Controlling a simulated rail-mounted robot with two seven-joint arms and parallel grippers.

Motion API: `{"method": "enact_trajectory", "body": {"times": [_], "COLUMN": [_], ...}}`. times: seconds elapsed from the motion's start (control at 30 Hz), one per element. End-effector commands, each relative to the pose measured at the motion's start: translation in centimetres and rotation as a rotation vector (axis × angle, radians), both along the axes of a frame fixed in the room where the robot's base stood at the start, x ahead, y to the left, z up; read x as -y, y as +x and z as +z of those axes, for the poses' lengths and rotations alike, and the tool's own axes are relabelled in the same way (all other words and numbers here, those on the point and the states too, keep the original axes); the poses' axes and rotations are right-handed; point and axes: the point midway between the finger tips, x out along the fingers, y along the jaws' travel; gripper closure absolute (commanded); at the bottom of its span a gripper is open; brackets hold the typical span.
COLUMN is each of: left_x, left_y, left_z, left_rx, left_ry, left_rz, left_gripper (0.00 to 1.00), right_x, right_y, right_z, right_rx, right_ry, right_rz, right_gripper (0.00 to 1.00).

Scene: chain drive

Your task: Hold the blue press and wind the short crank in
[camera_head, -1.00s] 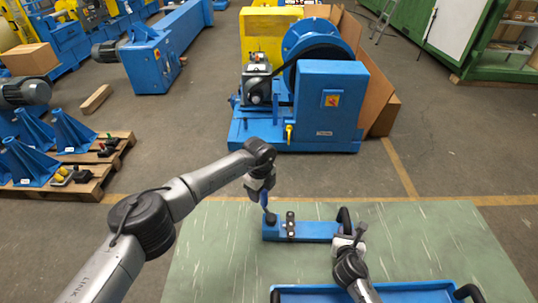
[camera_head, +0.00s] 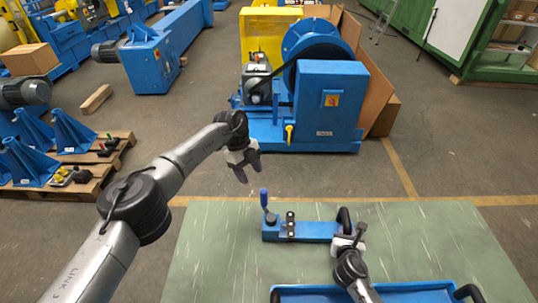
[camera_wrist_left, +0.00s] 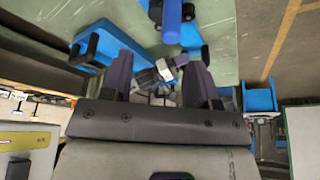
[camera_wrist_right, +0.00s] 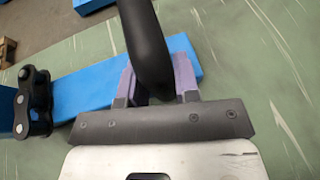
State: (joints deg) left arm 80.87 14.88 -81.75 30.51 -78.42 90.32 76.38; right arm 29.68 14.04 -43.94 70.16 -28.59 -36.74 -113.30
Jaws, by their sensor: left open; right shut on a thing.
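The blue press (camera_head: 318,231) lies on the green table top, with a black handle (camera_head: 345,219) at its right end. The short crank (camera_head: 264,199) with an upright blue grip stands at its left end; in the left wrist view the grip (camera_wrist_left: 171,22) shows beyond the fingers. My left gripper (camera_head: 245,172) is open and empty, above and left of the crank, apart from it. My right gripper (camera_head: 348,240) is shut on the black handle, which also shows between its fingers in the right wrist view (camera_wrist_right: 148,42). Black chain links (camera_head: 290,226) sit across the press near the crank.
A blue tray (camera_head: 380,289) with black handles lies at the table's near edge. The green table (camera_head: 220,250) is clear left of the press and on the right. A blue machine (camera_head: 330,100) stands on the floor beyond the table.

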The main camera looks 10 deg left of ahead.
Motion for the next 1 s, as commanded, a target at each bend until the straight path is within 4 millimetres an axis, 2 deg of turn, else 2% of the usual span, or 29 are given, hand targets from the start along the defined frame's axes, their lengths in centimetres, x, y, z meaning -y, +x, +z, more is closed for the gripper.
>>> {"method": "enact_trajectory", "body": {"times": [0.1, 0.17, 0.5, 0.7, 0.87, 1.0], "left_x": [-0.3, 0.6, 2.6, 3.7, 4.5, 4.1], "left_y": [0.6, 0.6, -0.5, -1.0, -1.4, -1.4], "left_z": [0.2, 0.2, -5.9, -8.8, -10.8, -10.8], "left_rx": [-0.014, -0.009, -0.011, -0.009, -0.011, -0.006], "left_ry": [-0.016, -0.016, -0.014, -0.013, -0.013, -0.011], "left_rz": [0.064, 0.045, 0.046, 0.049, 0.049, 0.095], "left_gripper": [0.45, 0.45, 0.45, 0.45, 0.45, 0.45], "right_x": [0.1, 0.1, 0.1, 0.0, 0.0, 0.0], "right_y": [0.0, 0.0, 0.0, 0.0, 0.0, 0.0], "right_z": [-0.1, -0.1, -0.1, -0.1, -0.1, -0.1], "right_rx": [-0.001, -0.001, -0.001, -0.001, -0.001, -0.001], "right_ry": [0.000, 0.000, 0.000, -0.001, -0.001, -0.001], "right_rz": [-0.001, -0.001, -0.001, -0.001, 0.000, -0.001], "right_gripper": [1.00, 1.00, 1.00, 1.00, 1.00, 1.00]}}
